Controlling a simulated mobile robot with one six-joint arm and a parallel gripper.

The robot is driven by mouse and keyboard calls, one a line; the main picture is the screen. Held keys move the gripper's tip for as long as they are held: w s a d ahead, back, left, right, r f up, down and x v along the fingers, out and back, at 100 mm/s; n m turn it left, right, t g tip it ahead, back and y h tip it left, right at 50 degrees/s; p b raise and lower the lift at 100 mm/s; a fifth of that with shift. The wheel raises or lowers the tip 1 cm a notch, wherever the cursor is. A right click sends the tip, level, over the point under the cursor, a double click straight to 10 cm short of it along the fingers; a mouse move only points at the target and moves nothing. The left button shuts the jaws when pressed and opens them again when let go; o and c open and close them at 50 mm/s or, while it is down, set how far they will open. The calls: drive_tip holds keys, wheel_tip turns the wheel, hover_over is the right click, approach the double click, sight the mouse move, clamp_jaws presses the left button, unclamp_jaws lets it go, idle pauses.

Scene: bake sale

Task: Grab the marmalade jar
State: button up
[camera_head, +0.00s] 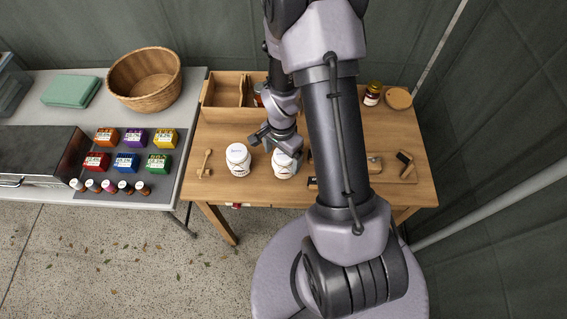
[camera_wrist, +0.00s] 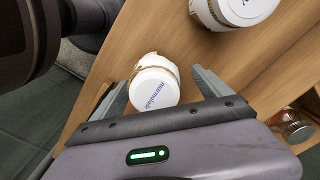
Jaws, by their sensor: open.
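A white-lidded jar marked "marmalade" (camera_wrist: 154,87) shows in the wrist view between the two fingers of my gripper (camera_wrist: 152,80), with gaps beside it. My gripper is open and empty. In the head view my gripper (camera_head: 277,140) is just above and behind the right one of two white-lidded jars (camera_head: 285,164), which appears to be the marmalade jar. The jar stands upright near the front edge of the wooden table. How far the fingers reach down beside it is hard to tell.
A second white-lidded jar (camera_head: 238,160) stands to the left; it shows in the wrist view (camera_wrist: 240,8). A wooden spoon (camera_head: 205,164) lies farther left. A wooden crate (camera_head: 226,98) stands behind. A dark jar (camera_head: 372,93) and a round wooden piece (camera_head: 398,98) are at the back right.

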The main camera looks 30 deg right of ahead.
drive_tip(key=f, duration=0.1)
drive_tip(key=f+b, duration=0.1)
drive_tip(key=f, duration=0.1)
drive_tip(key=f+b, duration=0.1)
drive_tip(key=f, duration=0.1)
drive_tip(key=shift+s+d+f, duration=0.15)
drive_tip(key=shift+s, duration=0.2)
drive_tip(key=shift+c, duration=0.7)
drive_tip(key=shift+r, duration=0.2)
clamp_jaws()
